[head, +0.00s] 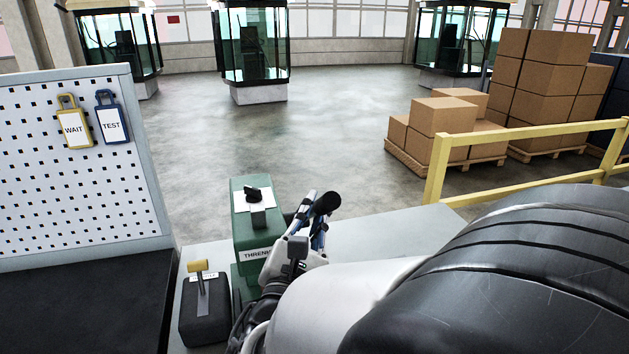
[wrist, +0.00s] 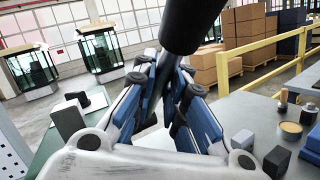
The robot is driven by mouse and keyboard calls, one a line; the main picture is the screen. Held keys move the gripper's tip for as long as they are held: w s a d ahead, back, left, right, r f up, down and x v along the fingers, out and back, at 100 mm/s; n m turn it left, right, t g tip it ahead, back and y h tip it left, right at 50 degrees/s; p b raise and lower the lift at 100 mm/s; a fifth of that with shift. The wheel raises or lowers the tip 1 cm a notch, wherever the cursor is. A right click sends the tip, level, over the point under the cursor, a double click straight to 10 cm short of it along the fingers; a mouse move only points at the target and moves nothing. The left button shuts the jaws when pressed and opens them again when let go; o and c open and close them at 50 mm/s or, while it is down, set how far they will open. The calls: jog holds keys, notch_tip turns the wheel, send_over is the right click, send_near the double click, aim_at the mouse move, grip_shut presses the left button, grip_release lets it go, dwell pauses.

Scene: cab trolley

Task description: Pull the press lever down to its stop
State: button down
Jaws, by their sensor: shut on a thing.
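The press lever shows as a black rounded handle (head: 327,203) sticking up past my fingers, right of the green press body (head: 247,212). In the wrist view the black handle (wrist: 192,22) rises large between the blue-padded fingers and leans to the upper right. My gripper (head: 310,225) is shut on the lever shaft below the black end; the fingers also show in the wrist view (wrist: 170,80). The lever's lower part and pivot are hidden behind my gripper. The press carries a partly covered label starting "THREN".
A dark box with a yellow-topped handle (head: 198,266) stands left of the press. A pegboard (head: 80,190) with yellow WAIT and blue TEST tags rises at the left. Small parts and a round tin (wrist: 291,129) lie on the grey bench at right. A yellow rail (head: 520,138) stands beyond.

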jog(key=shift+s+f, duration=0.15)
jog(key=shift+f, duration=0.05)
jog(key=shift+s+d+f+m+t+h, duration=0.2)
jog(key=shift+s+f+m+t+h, duration=0.25)
jog(key=shift+f+m+t+h, duration=0.25)
jog(key=shift+s+d+f+m+t+h, duration=0.1)
jog(key=shift+s+f+m+t+h, duration=0.1)
jog(key=shift+f+m+t, duration=0.2)
jog(key=shift+s+f+m+t+h, duration=0.2)
jog(key=shift+f+t, duration=0.1)
jog(key=shift+f, duration=0.25)
